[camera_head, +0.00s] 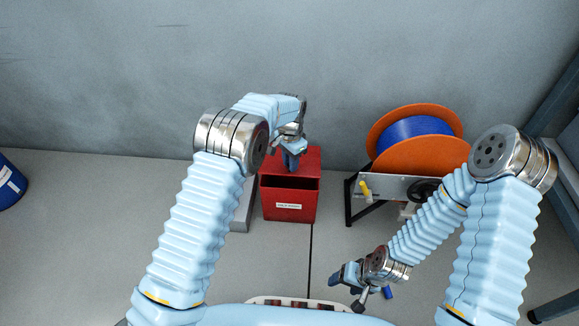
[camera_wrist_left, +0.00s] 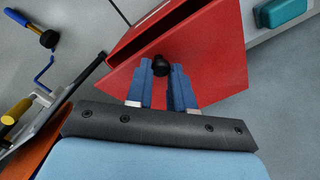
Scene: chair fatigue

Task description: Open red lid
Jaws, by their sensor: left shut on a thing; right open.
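A red box (camera_head: 290,206) with a small white label on its front stands on the floor near the wall. Its red lid (camera_head: 313,160) is at the top, and a dark gap shows between the lid and the box front. The lid (camera_wrist_left: 215,60) also fills the middle of the left wrist view, with a black knob (camera_wrist_left: 160,66) on it. My left gripper (camera_head: 291,160) is at the lid, its blue fingers (camera_wrist_left: 161,80) shut around the knob. My right gripper (camera_head: 346,288) is open and empty, low and right of the box.
An orange reel with blue cable (camera_head: 415,130) stands on a black-legged frame right of the box. A grey block (camera_head: 242,212) touches or nearly touches the box's left side. A blue drum (camera_head: 10,186) is at the far left. Floor between drum and my left arm is clear.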

